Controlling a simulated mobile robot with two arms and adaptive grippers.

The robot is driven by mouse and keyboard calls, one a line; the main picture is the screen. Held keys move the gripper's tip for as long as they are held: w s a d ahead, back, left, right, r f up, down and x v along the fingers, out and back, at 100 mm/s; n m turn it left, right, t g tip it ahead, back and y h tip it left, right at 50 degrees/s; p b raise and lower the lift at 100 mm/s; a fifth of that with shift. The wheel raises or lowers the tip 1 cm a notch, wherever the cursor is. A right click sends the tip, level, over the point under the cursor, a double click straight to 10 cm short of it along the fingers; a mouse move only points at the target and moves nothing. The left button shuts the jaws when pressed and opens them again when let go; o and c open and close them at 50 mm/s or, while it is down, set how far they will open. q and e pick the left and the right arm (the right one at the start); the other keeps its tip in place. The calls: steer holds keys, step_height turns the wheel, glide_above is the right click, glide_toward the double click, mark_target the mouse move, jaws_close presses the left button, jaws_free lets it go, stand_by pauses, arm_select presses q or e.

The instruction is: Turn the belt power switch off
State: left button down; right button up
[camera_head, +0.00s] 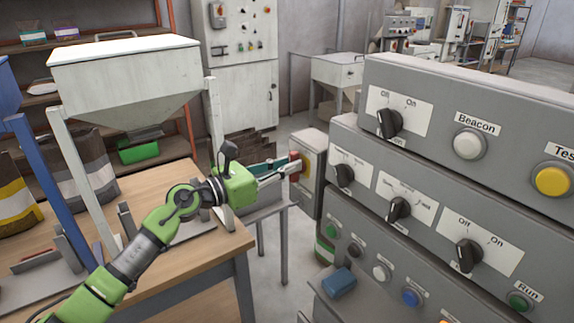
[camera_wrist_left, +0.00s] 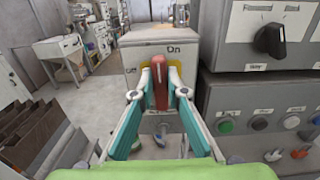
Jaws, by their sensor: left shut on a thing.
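The belt power switch has a red handle (camera_wrist_left: 159,82) on a yellow plate, on the front of a grey box (camera_wrist_left: 137,51). "On" is written above the handle in the left wrist view, and the handle stands upright. In the head view the box (camera_head: 313,173) is left of the grey control panel. My left gripper (camera_head: 294,170) reaches it from the left. In the left wrist view its fingertips (camera_wrist_left: 160,80) are shut on the red handle, one on each side. Lower lettering on the switch plate is hidden. My right gripper is not in view.
The control panel (camera_head: 440,80) with knobs and buttons stands close on the right. A blue block (camera_head: 338,281) lies on its lower ledge. A wooden table (camera_head: 200,262) with a white hopper (camera_head: 125,75) is on the left.

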arm_select(q)
steer(key=shift+w+a+f+n+p, duration=0.1)
steer(key=shift+w+f+n+p, duration=0.1)
steer(key=shift+n+p, duration=2.2)
steer(key=shift+w+a+f+n+p, duration=0.15)
steer(key=shift+n+p, duration=1.1)
steer(key=shift+n, duration=2.2)
steer(key=shift+w+a+f+n+p, duration=0.1)
steer(key=shift+w+f+n+p, duration=0.1)
steer(key=shift+n+p, duration=2.2)
steer(key=shift+n+b, duration=0.55)
steer(key=shift+n, duration=0.2)
steer(key=c, duration=2)
jaws_free()
steer(key=shift+d, duration=0.1)
steer(key=shift+f, duration=0.1)
